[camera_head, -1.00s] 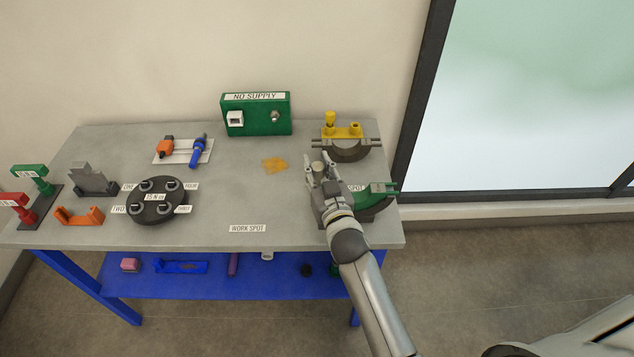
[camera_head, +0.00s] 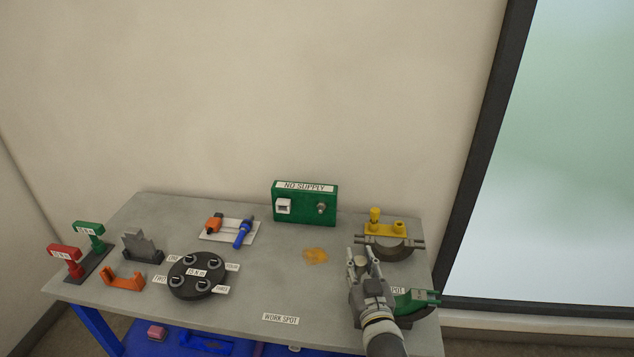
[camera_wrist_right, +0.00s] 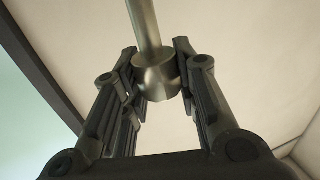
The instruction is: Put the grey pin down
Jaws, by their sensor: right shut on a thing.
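The grey pin (camera_wrist_right: 157,70) is a metallic cylinder with a wider collar, held between the fingers of my right gripper (camera_wrist_right: 158,75) in the right wrist view. In the head view my right gripper (camera_head: 364,262) is over the right part of the table, in front of the yellow-topped fixture, and the pin's round end (camera_head: 361,261) shows between its fingers. The gripper is shut on the pin. Whether the pin touches anything is not clear. My left gripper is not in view.
A green clamp (camera_head: 414,299) sits right beside my right gripper, partly hidden. The yellow-topped fixture (camera_head: 386,230) stands behind it. A green NO SUPPLY box (camera_head: 305,205), an orange patch (camera_head: 315,256) and a black round holder (camera_head: 197,281) are to the left. Bare tabletop surrounds the WORK SPOT label (camera_head: 281,319).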

